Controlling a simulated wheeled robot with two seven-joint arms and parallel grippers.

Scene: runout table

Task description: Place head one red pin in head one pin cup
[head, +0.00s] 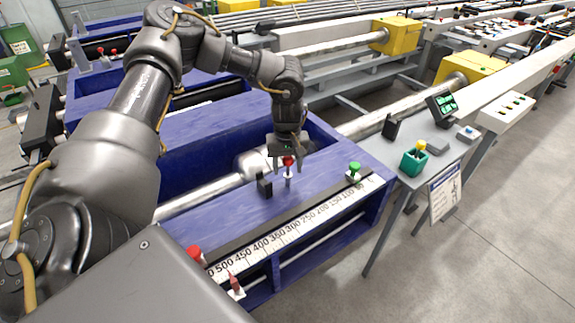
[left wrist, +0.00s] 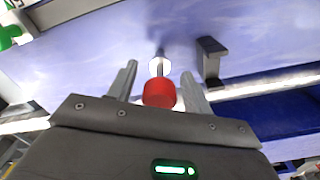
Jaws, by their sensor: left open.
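A red-topped pin (head: 288,161) stands upright on the blue bench (head: 225,215), with a pale shaft below its red head. My left gripper (head: 288,165) is over it, pointing down and open. In the left wrist view the red head (left wrist: 159,92) sits between the two spread fingers of my left gripper (left wrist: 158,85), with a grey shaft and white base beyond. I cannot tell whether a finger touches it. A green cup (head: 412,165) with a yellow-topped item in it stands on the grey side table at right; it looks like the pin cup. My right gripper is not in view.
A black upright bracket (head: 264,187) stands close left of the pin, also in the left wrist view (left wrist: 210,60). A numbered scale (head: 290,236) runs along the bench front, with a green knob (head: 354,168) and red knob (head: 195,253). The side table (head: 440,158) also holds small grey boxes.

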